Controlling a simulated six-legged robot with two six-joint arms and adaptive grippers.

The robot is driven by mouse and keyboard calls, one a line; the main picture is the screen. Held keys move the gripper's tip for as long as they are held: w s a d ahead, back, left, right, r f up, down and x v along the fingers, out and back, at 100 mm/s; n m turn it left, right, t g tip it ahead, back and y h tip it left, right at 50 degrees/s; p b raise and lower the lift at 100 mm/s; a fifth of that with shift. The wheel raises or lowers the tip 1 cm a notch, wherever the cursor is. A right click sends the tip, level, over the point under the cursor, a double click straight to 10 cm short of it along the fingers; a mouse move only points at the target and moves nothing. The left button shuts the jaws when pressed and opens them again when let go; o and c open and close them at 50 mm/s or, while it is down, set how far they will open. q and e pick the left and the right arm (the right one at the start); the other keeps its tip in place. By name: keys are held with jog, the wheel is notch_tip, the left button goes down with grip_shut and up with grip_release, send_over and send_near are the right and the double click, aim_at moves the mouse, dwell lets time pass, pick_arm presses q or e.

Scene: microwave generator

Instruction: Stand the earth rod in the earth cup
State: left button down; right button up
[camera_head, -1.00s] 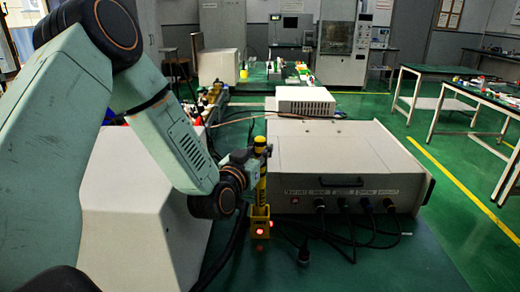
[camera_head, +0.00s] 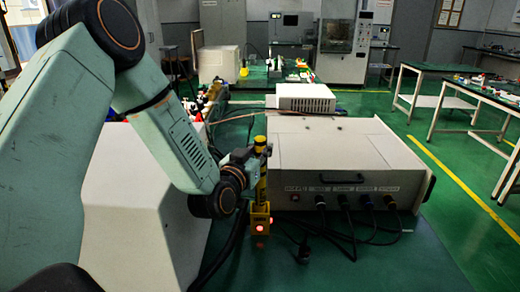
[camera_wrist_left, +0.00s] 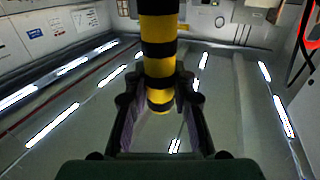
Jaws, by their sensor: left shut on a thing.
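The earth rod (camera_head: 262,185) is yellow with black bands and looks upright in the head view. My left gripper (camera_head: 260,151) is shut on its upper part. In the left wrist view the rod (camera_wrist_left: 158,65) stands between the two fingers of the left gripper (camera_wrist_left: 158,95), with one rounded end showing. The earth cup (camera_head: 260,218) is a small yellow block with red lights, at the lower end of the rod. The rod's lower end meets the cup's top in the picture, but I cannot tell how deep it sits. My right gripper is not in view.
A beige instrument case (camera_head: 345,165) with black plugs and cables (camera_head: 350,230) stands just right of the cup. A pale sloped housing (camera_head: 140,210) is to the left, behind my arm. A smaller white box (camera_head: 306,97) lies behind. The green bench front (camera_head: 390,265) is mostly clear.

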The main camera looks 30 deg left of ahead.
pick_arm(q)
jog(key=c, duration=1)
grip_release()
jog(key=shift+c, duration=0.2)
notch_tip(320, 180, up, 10)
jog(key=shift+r, duration=0.1)
jog(key=shift+s+d, duration=0.1)
dwell(0.5)
